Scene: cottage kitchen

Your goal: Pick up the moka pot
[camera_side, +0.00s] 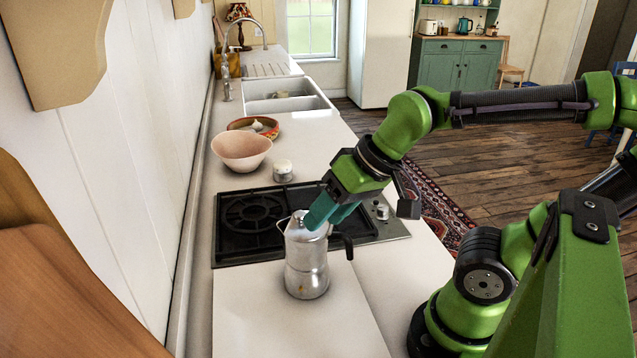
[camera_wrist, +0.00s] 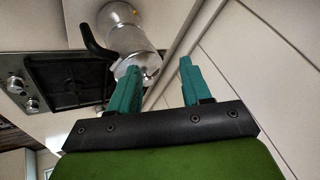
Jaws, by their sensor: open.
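A silver moka pot (camera_side: 306,262) with a black handle stands upright on the white counter, in front of the hob. It also shows at the top of the wrist view (camera_wrist: 128,40), its handle towards the left. My gripper (camera_side: 327,213) has teal fingers and reaches down from the right to the upper part of the pot in the side view. In the wrist view my gripper (camera_wrist: 158,80) is open, with an empty gap between the fingers. The pot lies beyond the left finger, which overlaps its edge. I cannot tell whether they touch.
The black hob (camera_side: 235,243) lies behind the pot. A small white jar (camera_side: 283,171), a pink bowl (camera_side: 240,150) and a patterned bowl (camera_side: 268,131) stand farther back, before the sink (camera_side: 285,103). The white wall (camera_side: 135,190) bounds the left. The counter in front of the pot is clear.

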